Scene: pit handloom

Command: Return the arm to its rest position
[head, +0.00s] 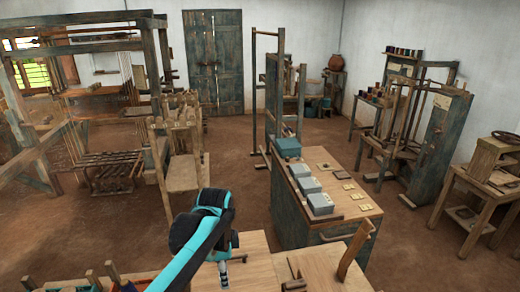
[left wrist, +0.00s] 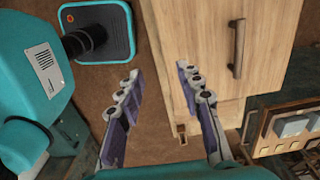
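My left arm (head: 203,228), black and teal, reaches in from the bottom of the head view and bends near the front wooden table. Its gripper (head: 223,274) is small and partly cut from sight there, low by the table's left part. My right arm and right gripper show in neither view.
A dark-sided bench (head: 296,236) with grey boxes (head: 320,203) stands ahead. A loom (head: 110,100) is at left, wooden stands at right. Open floor (head: 395,235) lies between.

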